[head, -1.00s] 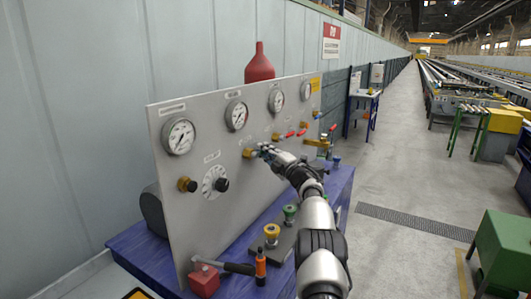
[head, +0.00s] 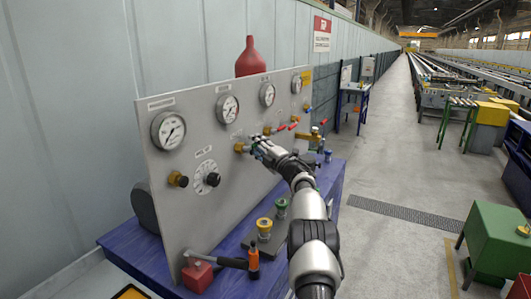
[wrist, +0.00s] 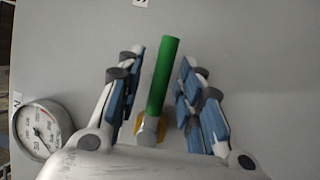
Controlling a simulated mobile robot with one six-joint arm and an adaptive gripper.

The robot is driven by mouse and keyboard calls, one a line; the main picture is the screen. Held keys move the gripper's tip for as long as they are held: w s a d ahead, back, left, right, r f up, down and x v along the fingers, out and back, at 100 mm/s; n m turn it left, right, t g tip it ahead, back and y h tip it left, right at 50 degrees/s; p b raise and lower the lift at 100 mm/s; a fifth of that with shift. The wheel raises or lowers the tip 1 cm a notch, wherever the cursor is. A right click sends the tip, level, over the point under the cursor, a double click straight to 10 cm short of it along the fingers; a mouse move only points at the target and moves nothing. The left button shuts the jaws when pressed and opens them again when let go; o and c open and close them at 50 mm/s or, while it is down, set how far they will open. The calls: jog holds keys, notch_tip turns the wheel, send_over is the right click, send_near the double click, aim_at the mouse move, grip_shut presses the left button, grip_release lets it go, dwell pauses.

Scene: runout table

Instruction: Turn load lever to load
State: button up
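A lever with a green handle (wrist: 163,75) shows in the wrist view, its metal pivot at a brass fitting on the grey panel. The handle points up in that view, tilted slightly right. My gripper (wrist: 158,88) is open, with one blue-padded finger on each side of the handle and a visible gap to both. In the head view my gripper (head: 258,148) is at the middle of the panel (head: 228,190), by a brass fitting (head: 239,148). The green handle is mostly hidden there. I cannot read which lever label belongs to it.
Several gauges (head: 228,108) line the panel top. Red-handled valves (head: 281,127) sit right of my gripper. A black knob with a dial (head: 207,179) is lower left.

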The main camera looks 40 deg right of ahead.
jog(key=v, duration=1.1)
jog(key=shift+s, duration=0.4)
